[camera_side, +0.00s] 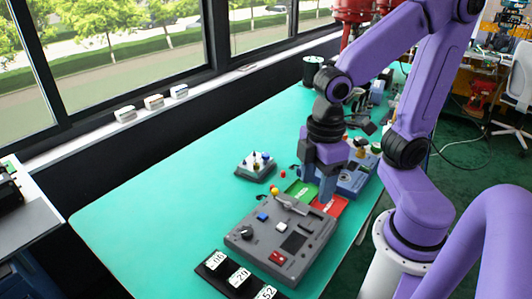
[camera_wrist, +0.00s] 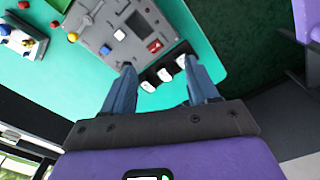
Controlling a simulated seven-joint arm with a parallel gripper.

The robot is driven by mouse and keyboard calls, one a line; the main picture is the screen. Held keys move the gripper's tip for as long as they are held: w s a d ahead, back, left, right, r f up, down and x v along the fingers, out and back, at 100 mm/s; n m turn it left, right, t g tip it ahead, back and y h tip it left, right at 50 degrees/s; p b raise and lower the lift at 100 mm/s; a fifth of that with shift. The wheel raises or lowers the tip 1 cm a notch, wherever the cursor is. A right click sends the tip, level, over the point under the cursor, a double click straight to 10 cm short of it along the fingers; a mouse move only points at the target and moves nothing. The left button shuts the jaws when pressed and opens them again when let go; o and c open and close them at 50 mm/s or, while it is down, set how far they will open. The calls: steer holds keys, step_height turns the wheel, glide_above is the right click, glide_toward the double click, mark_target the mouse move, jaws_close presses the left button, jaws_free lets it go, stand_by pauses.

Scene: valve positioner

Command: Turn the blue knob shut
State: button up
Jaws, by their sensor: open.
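A grey control box (camera_side: 284,238) stands on the table, with a small square blue piece (camera_side: 262,217) on its top. I cannot tell whether this piece is the blue knob. Beside it is a round dark knob (camera_side: 247,231). The box also shows at the top of the wrist view (camera_wrist: 100,22). My gripper (camera_side: 327,190) points down behind the box, over the coloured mats, apart from the blue piece. In the wrist view its two fingers (camera_wrist: 159,70) are spread with nothing held between them.
A red button (camera_side: 278,257) and a lever (camera_side: 290,203) are on the box. Numbered cards (camera_side: 240,277) lie before it. A green mat (camera_side: 300,193) and a blue box (camera_side: 352,181) are near my gripper. The table's left (camera_side: 150,215) is clear.

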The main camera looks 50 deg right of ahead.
steer(key=w+m, duration=0.1)
steer(key=w, duration=1.2)
steer(key=m, duration=0.3)
glide_above(266, 154)
step_height(266, 154, down, 6)
step_height(266, 154, down, 16)
steer(key=shift+f, duration=0.2)
steer(key=c, duration=1)
